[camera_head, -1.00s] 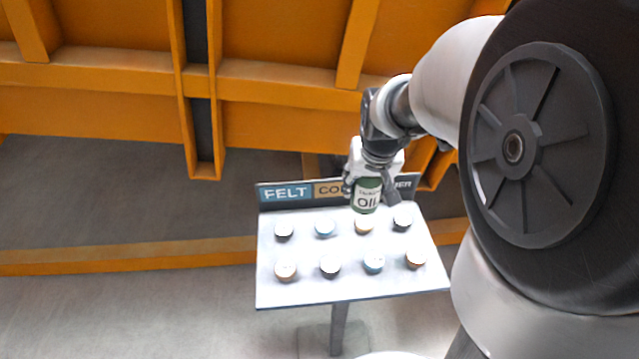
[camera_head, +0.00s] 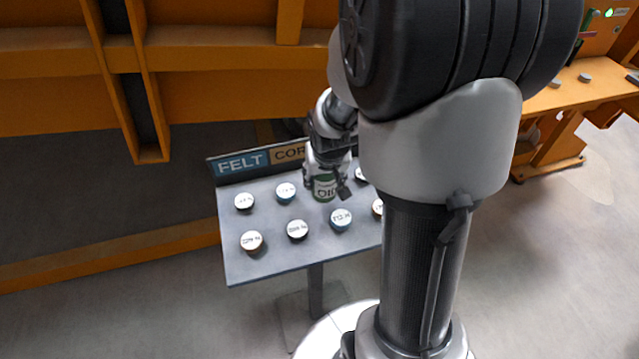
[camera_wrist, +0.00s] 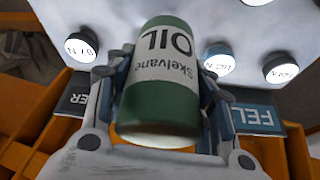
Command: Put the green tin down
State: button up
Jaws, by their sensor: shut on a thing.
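The green tin (camera_head: 324,187) has a white label reading "OIL". My gripper (camera_head: 326,172) is shut on it above the back part of the grey board. In the wrist view the tin (camera_wrist: 163,85) sits between the two fingers of my gripper (camera_wrist: 165,95), and its label is upside down there. I cannot tell whether the tin touches the board. The grey board (camera_head: 270,225) stands on a post, with a sign (camera_head: 243,163) reading "FELT" along its back edge. My arm hides the board's right part.
Orange beams (camera_head: 60,90) stand behind. An orange workbench (camera_head: 575,95) is at the right.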

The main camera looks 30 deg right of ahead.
aim_at(323, 190)
notch_tip(323, 190, down, 4)
jog(key=shift+w+f+b, duration=0.1)
jog(key=shift+f+b, duration=0.05)
jog(key=shift+b, duration=0.75)
jog(key=shift+f+b, duration=0.45)
jog(key=shift+b, duration=0.05)
jog(key=shift+f, duration=0.1)
jog(key=o, duration=1.3)
jog(key=shift+o, duration=0.2)
